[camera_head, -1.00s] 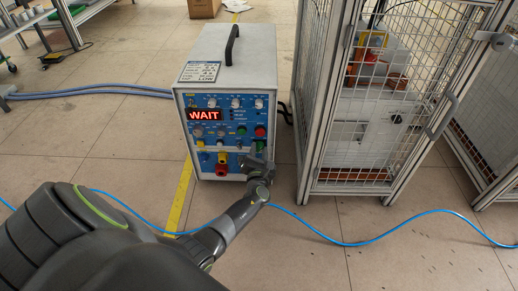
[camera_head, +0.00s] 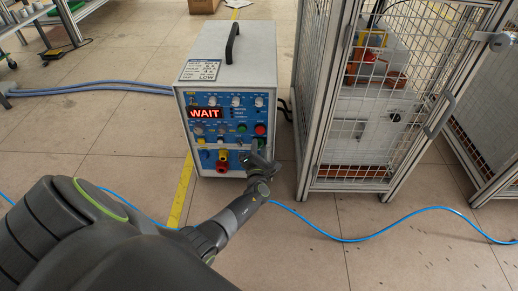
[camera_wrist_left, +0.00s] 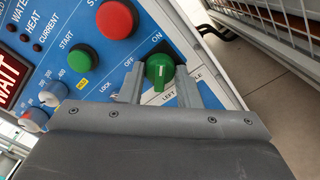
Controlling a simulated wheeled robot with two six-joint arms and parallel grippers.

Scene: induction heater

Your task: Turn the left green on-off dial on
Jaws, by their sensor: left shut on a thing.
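The green on-off dial (camera_wrist_left: 160,72) is on the blue front panel of the induction heater (camera_head: 228,66), with ON, OFF and LOCK printed around it. In the head view the green dial (camera_head: 260,143) shows small, below a red button and just above my left gripper. My left gripper (camera_wrist_left: 156,80) has one finger on each side of the dial and is shut on it. The dial's white mark stands roughly upright in the wrist view; I cannot tell exactly which label it points at. In the head view my left gripper (camera_head: 251,158) is at the panel's lower right. My right gripper is not seen.
A red button (camera_wrist_left: 118,19) and a green START button (camera_wrist_left: 84,58) are close to the fingers. The heater's display (camera_head: 205,113) reads WAIT. A wire-mesh cage (camera_head: 375,100) stands right of the heater. A blue hose (camera_head: 350,241) lies on the otherwise clear floor in front.

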